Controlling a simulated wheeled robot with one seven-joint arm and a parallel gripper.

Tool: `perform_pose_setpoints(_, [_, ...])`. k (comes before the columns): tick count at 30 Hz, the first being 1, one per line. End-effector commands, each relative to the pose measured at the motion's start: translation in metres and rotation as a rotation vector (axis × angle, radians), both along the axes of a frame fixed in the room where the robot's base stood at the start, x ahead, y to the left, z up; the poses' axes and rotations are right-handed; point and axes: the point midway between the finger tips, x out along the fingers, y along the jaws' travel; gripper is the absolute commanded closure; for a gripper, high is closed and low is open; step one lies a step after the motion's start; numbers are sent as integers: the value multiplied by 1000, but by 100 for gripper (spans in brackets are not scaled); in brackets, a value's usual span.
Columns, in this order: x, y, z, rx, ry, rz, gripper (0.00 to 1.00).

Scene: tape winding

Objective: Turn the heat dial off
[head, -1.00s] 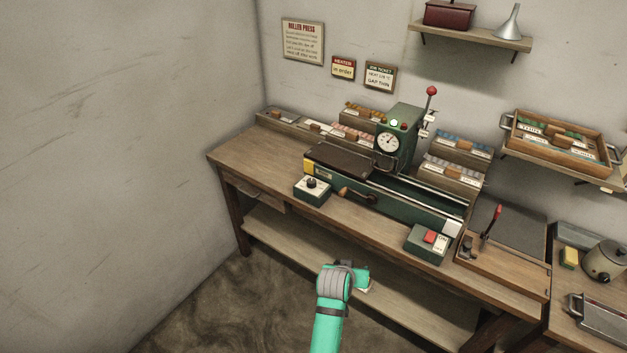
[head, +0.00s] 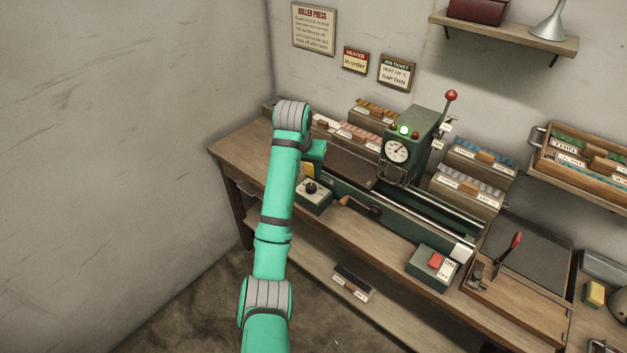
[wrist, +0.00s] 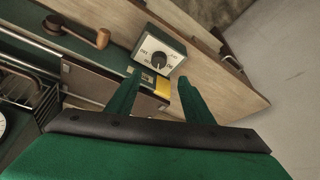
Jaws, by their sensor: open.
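The heat dial is a black knob (head: 311,187) on a small white-topped box (head: 314,198) at the left front of the roller press. In the wrist view the knob (wrist: 158,59) shows on its white face with markings around it, just beyond my fingertips. My gripper (wrist: 158,84) is open and empty, its two green fingers spread below the dial box and apart from it. In the head view my arm reaches up over the left end of the bench, and the fingers are not clearly visible there.
The press (head: 400,195) has a gauge, a lit green lamp and a red-knobbed lever (head: 450,97). A hand crank (head: 358,204) sits just right of the dial box. Bare wood lies at the bench's left end.

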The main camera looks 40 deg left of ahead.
Motion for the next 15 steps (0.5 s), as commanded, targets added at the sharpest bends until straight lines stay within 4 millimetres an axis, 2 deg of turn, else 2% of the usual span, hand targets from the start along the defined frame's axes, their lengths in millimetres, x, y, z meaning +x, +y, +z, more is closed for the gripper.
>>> perform_pose_setpoints(5, [8, -1, -19, -2, 6, -5, 53])
perform_pose_setpoints(15, [28, 9, -73, -1, 3, -2, 53])
